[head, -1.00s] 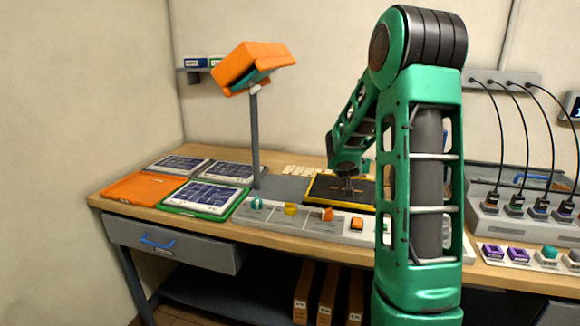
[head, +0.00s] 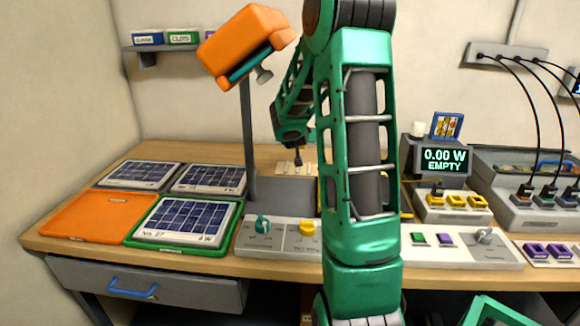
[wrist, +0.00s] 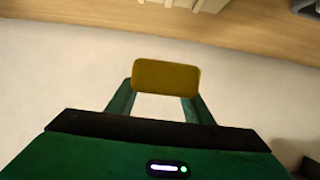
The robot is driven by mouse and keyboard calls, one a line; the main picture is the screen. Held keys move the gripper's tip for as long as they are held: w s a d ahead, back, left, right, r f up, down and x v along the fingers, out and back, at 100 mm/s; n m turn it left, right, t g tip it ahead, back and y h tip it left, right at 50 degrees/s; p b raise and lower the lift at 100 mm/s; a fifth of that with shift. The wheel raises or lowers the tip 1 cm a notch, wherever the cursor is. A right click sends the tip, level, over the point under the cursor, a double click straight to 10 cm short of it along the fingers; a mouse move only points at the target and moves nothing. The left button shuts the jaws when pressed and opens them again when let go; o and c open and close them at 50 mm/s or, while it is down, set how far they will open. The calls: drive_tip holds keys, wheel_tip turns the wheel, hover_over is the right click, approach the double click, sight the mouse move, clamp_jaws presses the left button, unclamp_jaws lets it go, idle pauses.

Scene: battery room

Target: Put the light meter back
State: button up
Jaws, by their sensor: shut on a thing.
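My gripper (head: 298,158) is over the back of the bench, left of my green arm column in the head view. In the wrist view its two green fingers (wrist: 160,108) are shut on a mustard-yellow block (wrist: 165,76), which I take to be the light meter. Only one flat face of it shows, with no markings that I can read. In the head view the held thing is too small to make out clearly. Pale wall or floor fills much of the wrist view behind it, with a strip of wood at the top.
An orange lamp head (head: 245,45) on a grey post stands close left of my arm. Solar panels (head: 185,222), an orange tray (head: 90,215) and control knobs (head: 262,224) occupy the bench. A meter display (head: 444,160) reads 0.00 W EMPTY. Labelled boxes (head: 184,37) sit on the wall shelf.

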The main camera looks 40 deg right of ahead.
drive_tip(key=shift+w, duration=0.1)
drive_tip(key=shift+d, duration=0.1)
wheel_tip(320, 180, down, 10)
drive_tip(key=shift+r, duration=0.1)
idle(0.7)
drive_tip(key=o, duration=1.2)
